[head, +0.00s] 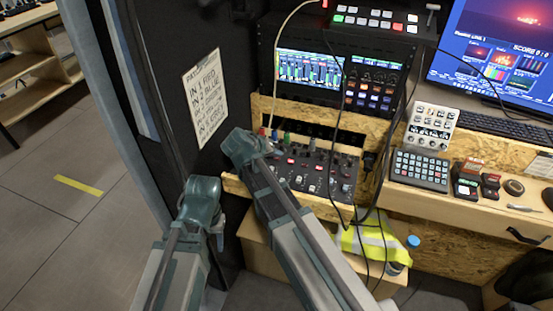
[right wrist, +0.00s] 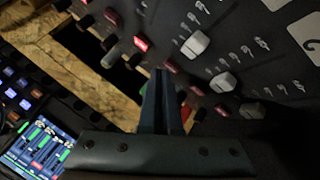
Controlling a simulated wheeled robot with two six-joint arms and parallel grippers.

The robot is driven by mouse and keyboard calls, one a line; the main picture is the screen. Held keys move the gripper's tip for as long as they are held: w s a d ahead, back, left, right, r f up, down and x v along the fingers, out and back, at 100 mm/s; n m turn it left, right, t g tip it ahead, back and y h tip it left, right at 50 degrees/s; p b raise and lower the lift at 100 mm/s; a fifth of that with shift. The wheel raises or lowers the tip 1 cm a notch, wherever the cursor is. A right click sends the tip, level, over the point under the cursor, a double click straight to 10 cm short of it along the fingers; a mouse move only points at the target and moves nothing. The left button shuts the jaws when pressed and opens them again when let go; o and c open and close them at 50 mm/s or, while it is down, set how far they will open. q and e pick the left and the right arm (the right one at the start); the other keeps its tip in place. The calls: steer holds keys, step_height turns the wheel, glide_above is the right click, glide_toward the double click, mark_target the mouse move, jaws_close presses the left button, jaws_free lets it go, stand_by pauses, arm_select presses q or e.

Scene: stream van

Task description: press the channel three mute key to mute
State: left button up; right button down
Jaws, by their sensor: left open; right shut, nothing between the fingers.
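The mixer panel (head: 320,176) is a dark sloped panel in a plywood rack, with rows of small keys and white fader caps. In the right wrist view a red key (right wrist: 141,43) glows brightly, and others in its row look dull red, such as one key (right wrist: 197,90). I cannot tell which is channel three. My right gripper (right wrist: 164,74) is shut and empty, its fingertips over the panel close to the key row; contact cannot be told. In the head view it covers the panel's left end. My left gripper (head: 204,188) is left of the panel, fingertips hard to see.
Cables hang in front of the rack and across the panel's right part. A screen unit (head: 308,68) sits above. A keypad (head: 420,170) and small boxes stand on the right-hand desk. A hi-vis vest (head: 372,240) lies below. A paper sign (head: 205,97) hangs on the dark left wall.

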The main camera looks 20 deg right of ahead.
steer(key=shift+f+b, duration=0.25)
steer(key=shift+b, duration=0.05)
stand_by(0.5)
steer(key=shift+r, duration=0.1)
steer(key=shift+r+p, duration=0.65)
steer(key=shift+p, duration=0.15)
step_height(320, 180, up, 6)
steer(key=p, duration=0.6)
stand_by(0.3)
